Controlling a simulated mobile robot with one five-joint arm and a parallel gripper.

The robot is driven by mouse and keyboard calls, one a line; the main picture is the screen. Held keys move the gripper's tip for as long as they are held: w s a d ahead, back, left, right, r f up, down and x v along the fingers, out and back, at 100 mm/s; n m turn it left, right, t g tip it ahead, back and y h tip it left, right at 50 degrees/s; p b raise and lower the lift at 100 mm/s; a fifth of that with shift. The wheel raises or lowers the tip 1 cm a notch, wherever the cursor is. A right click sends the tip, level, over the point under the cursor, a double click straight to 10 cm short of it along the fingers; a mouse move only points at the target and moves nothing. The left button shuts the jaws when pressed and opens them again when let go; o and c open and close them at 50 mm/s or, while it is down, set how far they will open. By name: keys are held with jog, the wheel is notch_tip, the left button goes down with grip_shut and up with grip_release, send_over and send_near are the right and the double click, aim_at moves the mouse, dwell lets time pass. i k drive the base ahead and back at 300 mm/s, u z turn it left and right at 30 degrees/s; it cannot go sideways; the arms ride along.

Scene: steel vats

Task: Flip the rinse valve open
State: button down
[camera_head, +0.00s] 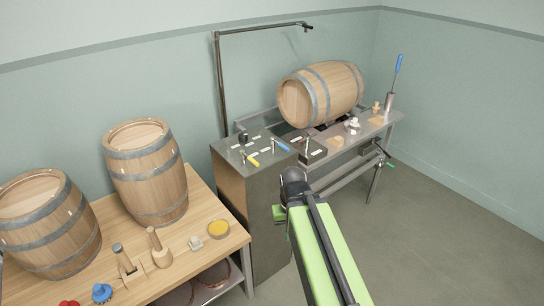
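Several small valve levers stand on the steel cabinet top (228,150) by small white labels too small to read, so I cannot tell which is the rinse valve. One lever has a yellow handle (252,162), another a blue handle (281,145). A dark knob (242,138) sits behind them. A green-handled lever (390,163) shows at the bench's lower right. My green arm reaches up from the bottom right, its dark wrist in front of the cabinet's right side. My gripper (280,212) seems to be at that end, apart from the levers; its fingers are not clear.
A wooden barrel (322,95) lies on the steel bench (392,117), with small parts and a blue-handled tool (398,66). A tall pipe (220,80) rises behind the cabinet. Two barrels stand on the wooden table (190,262) at left. Floor is clear at right.

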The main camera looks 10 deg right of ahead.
aim_at(273, 141)
jog(key=z, duration=0.25)
jog(key=i, duration=0.65)
jog(key=u, duration=4.8)
jog(key=i, duration=0.1)
jog(key=z, duration=2.55)
jog(key=i, duration=0.3)
jog(key=u, duration=0.1)
jog(key=k, duration=0.85)
jog(key=z, duration=0.25)
jog(key=i, duration=0.35)
jog(key=u, duration=0.1)
